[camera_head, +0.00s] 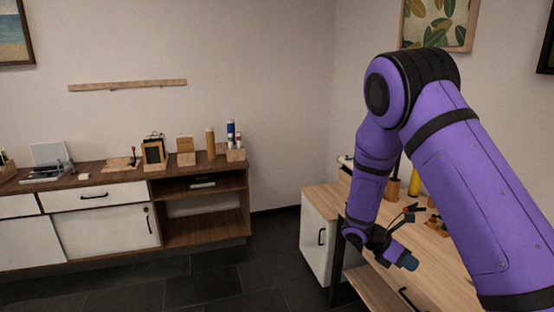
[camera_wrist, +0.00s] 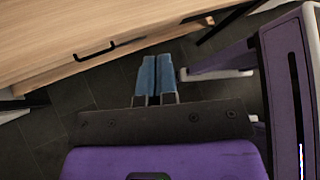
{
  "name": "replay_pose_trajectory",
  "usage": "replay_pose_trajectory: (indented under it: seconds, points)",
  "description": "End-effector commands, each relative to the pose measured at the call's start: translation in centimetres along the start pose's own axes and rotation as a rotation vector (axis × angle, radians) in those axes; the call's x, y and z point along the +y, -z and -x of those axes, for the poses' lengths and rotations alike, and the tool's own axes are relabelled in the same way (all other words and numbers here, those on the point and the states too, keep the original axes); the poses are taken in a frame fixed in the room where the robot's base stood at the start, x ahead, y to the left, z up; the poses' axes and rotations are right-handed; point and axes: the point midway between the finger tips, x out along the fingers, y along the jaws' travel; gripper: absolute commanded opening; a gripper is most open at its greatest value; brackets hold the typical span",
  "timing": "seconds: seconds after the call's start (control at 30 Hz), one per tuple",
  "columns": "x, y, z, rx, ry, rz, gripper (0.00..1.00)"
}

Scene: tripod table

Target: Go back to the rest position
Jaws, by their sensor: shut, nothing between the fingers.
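My gripper (camera_head: 410,262) hangs at the end of my purple arm, at the near left edge of the wooden table (camera_head: 437,283) in the head view. In the wrist view, its two blue fingertips (camera_wrist: 156,70) are shut together with nothing between them. They show over the dark tiled floor, beside the table front (camera_wrist: 60,45) with its dark handle. My arm is bent, with its elbow high at the right of the head view, and hides part of the table.
A tripod (camera_head: 403,219) seems to stand on the table, partly hidden by my arm. A yellow cylinder (camera_head: 415,183) stands behind it. A white cabinet (camera_head: 318,243) is left of my forearm. A long sideboard (camera_head: 100,193) with several small items lines the left wall. Floor between is clear.

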Motion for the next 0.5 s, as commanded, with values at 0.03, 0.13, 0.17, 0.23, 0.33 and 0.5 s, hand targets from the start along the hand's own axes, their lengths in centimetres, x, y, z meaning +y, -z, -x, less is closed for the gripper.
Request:
replay_pose_trajectory:
  seconds: [0.03, 0.13, 0.17, 0.23, 0.33, 0.5]
  points:
    - [-0.9, -1.1, 0.9, 0.040, -0.007, -0.060, 0.00]
    - [-2.7, -2.9, 2.2, 0.114, -0.011, -0.173, 0.00]
    - [-3.3, -3.3, 2.6, 0.135, -0.012, -0.207, 0.00]
    - [-4.6, -4.5, 3.5, 0.187, -0.015, -0.284, 0.00]
    - [-6.5, -6.0, 4.8, 0.261, -0.018, -0.395, 0.00]
    - [-10.1, -8.3, 6.7, 0.385, -0.018, -0.577, 0.00]
